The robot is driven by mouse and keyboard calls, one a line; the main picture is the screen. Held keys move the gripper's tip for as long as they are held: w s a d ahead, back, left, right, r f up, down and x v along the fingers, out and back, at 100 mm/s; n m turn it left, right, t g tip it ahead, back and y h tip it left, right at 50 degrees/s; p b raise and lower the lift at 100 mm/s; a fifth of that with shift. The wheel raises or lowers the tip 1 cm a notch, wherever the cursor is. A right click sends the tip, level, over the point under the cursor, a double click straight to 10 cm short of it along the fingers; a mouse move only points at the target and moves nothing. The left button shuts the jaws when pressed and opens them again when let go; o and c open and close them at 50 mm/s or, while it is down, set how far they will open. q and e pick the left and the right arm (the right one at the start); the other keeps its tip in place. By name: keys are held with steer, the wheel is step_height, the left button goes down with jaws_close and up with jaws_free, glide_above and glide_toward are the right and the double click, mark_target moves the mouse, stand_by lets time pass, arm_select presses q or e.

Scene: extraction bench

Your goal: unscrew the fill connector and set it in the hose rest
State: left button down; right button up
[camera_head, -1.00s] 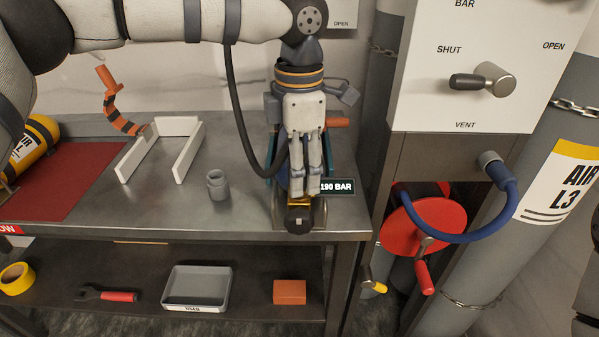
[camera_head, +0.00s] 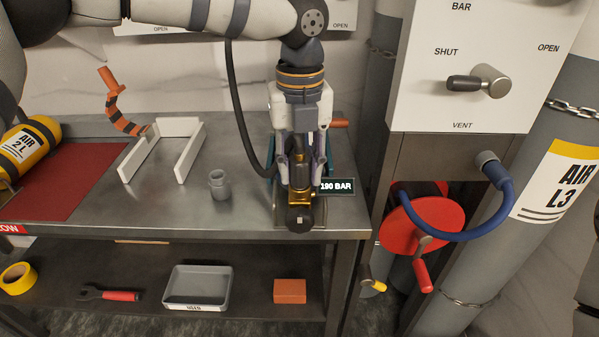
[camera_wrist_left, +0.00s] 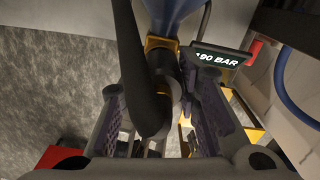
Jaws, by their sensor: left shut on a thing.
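My left gripper (camera_head: 300,172) points down over the bottle valve (camera_head: 300,200) at the bench's front right. Its fingers are shut on the fill connector (camera_head: 303,155), a dark and brass fitting in line with the brass valve. The wrist view shows the gripper (camera_wrist_left: 165,110) with the black hose (camera_wrist_left: 147,75) crossing in front of the fitting, hiding part of the grip. Whether the threads are free cannot be seen. A small grey open cup (camera_head: 219,185), perhaps the hose rest, stands upright to the left. My right gripper is not in view.
A display (camera_head: 337,186) reading 190 BAR is close right of the gripper. A white frame (camera_head: 187,160), a red mat (camera_head: 75,187) and a yellow cylinder (camera_head: 30,145) lie left. A panel with a lever (camera_head: 478,80) stands right. Bench around the cup is clear.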

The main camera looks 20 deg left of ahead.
arm_select(q)
steer(key=n, duration=0.3)
steer(key=shift+w, duration=0.1)
steer(key=c, duration=1.5)
jaws_free()
steer(key=shift+n, duration=0.8)
steer(key=o, duration=0.3)
steer(key=shift+o, duration=0.2)
